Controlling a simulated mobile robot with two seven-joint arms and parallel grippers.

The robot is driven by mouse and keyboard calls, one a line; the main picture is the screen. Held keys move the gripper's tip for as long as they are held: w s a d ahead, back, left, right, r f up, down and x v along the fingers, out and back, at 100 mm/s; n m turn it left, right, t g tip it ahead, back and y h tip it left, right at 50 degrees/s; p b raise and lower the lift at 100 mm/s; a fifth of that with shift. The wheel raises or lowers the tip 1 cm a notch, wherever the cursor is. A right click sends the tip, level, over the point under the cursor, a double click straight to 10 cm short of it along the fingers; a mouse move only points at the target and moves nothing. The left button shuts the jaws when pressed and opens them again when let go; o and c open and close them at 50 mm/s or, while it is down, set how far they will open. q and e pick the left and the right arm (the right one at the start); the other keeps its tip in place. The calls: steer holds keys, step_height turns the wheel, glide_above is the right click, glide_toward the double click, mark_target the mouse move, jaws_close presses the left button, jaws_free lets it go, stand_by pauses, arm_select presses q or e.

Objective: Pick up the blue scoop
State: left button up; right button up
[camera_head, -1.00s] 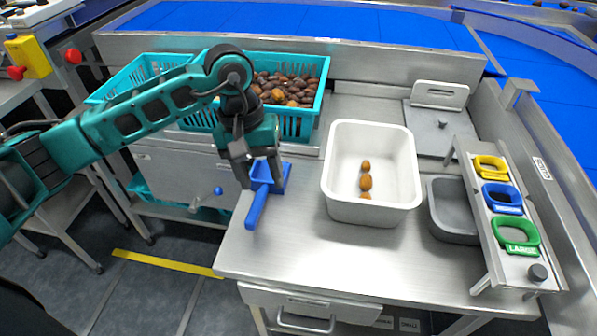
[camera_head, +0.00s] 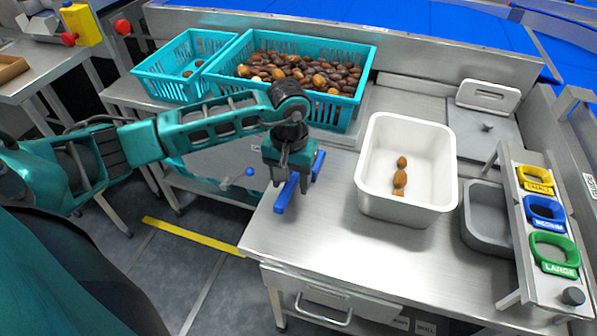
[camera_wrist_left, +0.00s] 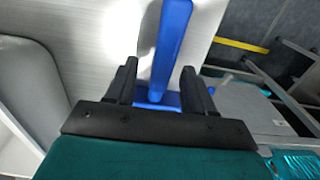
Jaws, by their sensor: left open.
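The blue scoop (camera_head: 287,192) lies on the left part of the steel table, its handle toward the front edge. In the left wrist view its handle (camera_wrist_left: 172,40) runs up between the fingers, and part of its body is hidden behind my gripper. My left gripper (camera_head: 289,184) is right over the scoop, pointing down. It is open, with one finger on each side of the handle in the left wrist view (camera_wrist_left: 158,80). I cannot tell whether the fingers touch it. My right gripper is not in view.
A white bin (camera_head: 364,190) with several dates stands right of the scoop. Beyond it are a grey tray (camera_head: 468,228) and a rack with yellow, blue and green rings (camera_head: 553,268). Teal crates (camera_head: 240,88) stand behind my left arm. The table front is clear.

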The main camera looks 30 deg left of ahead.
arm_select(q)
steer(key=shift+f, duration=0.85)
steer(key=shift+c, duration=0.3)
jaws_close()
